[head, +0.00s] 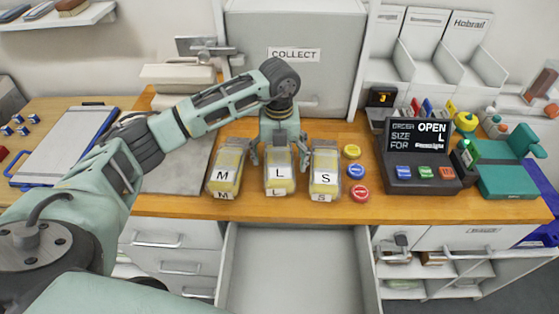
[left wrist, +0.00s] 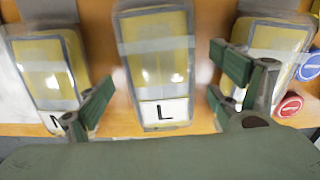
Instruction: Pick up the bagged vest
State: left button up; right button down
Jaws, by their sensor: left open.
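Three bagged yellow vests stand in a row on the wooden counter, labelled M (head: 226,170), L (head: 279,175) and S (head: 325,170). The display (head: 418,150) reads "OPEN", size "L". My left gripper (head: 279,155) is open above the L bag, with one finger on each side of it. In the left wrist view the L bag (left wrist: 158,65) lies between the spread fingers, the M bag (left wrist: 48,70) to the left and the S bag (left wrist: 268,55) partly behind the right finger. I cannot tell whether the fingers touch any bag. My right gripper is not in view.
An open, empty drawer (head: 295,265) juts out below the bags. Yellow and red buttons (head: 358,193) sit right of the S bag. A grey "COLLECT" hatch (head: 295,85) stands behind. A clipboard (head: 65,145) lies at left, a green device (head: 505,170) at right.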

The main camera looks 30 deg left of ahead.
pick_arm(q)
jog(key=shift+w+f, duration=0.1)
jog(key=shift+f, duration=0.95)
jog(key=c, duration=1.3)
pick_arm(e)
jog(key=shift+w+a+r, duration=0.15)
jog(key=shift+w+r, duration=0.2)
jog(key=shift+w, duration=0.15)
